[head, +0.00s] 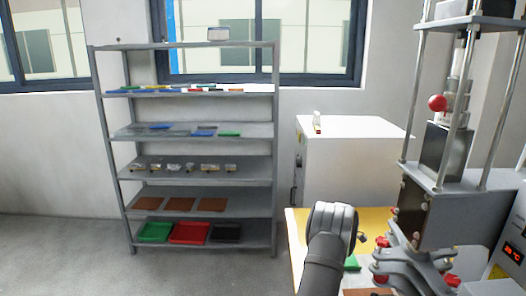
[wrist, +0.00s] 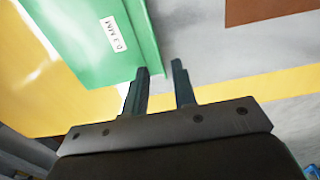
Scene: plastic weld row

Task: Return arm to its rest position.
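In the wrist view my gripper (wrist: 160,72) points with two dark fingers apart and a gap between them.
The bench (head: 294,228) has a yellow border. A brown sheet (wrist: 265,10) lies on its grey surface. A press with steel columns and a red ball knob (head: 437,103) stands right of my arm. A white cabinet (head: 345,165) and a grey shelf rack (head: 200,133) stand behind.

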